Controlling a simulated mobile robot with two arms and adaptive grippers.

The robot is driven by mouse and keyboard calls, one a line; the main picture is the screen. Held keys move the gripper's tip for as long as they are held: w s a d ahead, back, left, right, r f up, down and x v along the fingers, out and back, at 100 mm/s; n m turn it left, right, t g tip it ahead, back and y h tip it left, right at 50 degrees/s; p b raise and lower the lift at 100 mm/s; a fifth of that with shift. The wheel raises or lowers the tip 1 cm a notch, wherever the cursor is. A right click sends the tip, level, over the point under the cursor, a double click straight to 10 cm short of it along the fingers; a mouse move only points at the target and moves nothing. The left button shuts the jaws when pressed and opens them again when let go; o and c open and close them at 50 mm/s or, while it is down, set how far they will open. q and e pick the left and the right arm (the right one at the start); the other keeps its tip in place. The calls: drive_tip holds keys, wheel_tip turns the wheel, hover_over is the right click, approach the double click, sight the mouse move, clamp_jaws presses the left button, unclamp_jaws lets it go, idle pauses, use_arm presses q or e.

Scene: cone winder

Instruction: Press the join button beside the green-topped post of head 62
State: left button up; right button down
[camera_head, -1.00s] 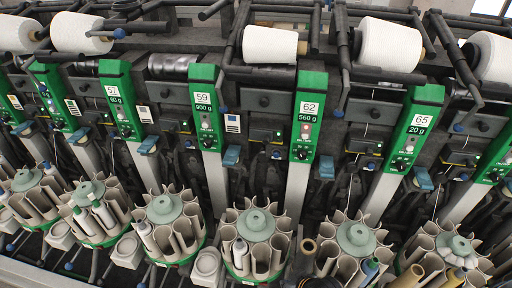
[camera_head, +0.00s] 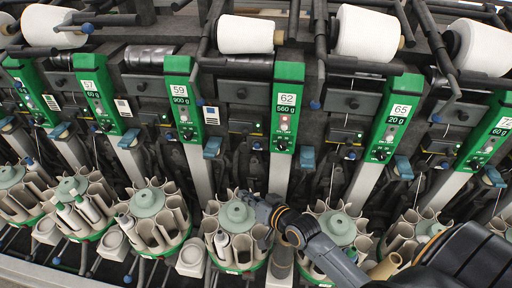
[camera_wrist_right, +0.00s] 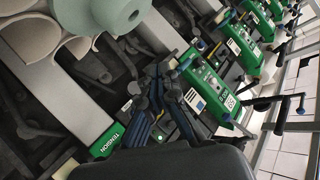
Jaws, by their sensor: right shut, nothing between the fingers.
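Head 62 (camera_head: 285,108) has a tall green post top with a number plate, a 560 g label and small buttons and a dark knob below. A small dark panel (camera_head: 248,142) with a lit green spot is beside it on the left; I cannot tell which small control there is the join button. My right gripper (camera_head: 247,199) comes in from the lower right in the head view. It is shut and empty, low in front of head 62, over the round bobbin magazine (camera_head: 237,216) and below the panel. My left gripper is out of view.
Similar green posts stand on both sides, head 59 (camera_head: 183,100) at left and head 65 (camera_head: 395,115) at right. White yarn cones (camera_head: 245,34) hang above on dark arms. Several round magazines of tubes line the front, with little free room between them.

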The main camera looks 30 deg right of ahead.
sight(257, 146)
drive_tip(key=w+d+r+m+t+h, duration=0.1)
drive_tip(key=w+d+r+m+t, duration=0.1)
drive_tip(key=w+d, duration=0.2)
drive_tip(key=shift+d+r+m+t, duration=0.15)
drive_tip(key=shift+r+m+t, duration=0.05)
drive_tip(key=shift+m+t, duration=0.1)
drive_tip(key=shift+d+f, duration=0.1)
drive_tip(key=w+d+b, duration=0.5)
drive_tip(key=w, duration=0.2)
drive_tip(key=shift+b, duration=0.3)
drive_tip(key=shift+d, duration=0.15)
idle(1.2)
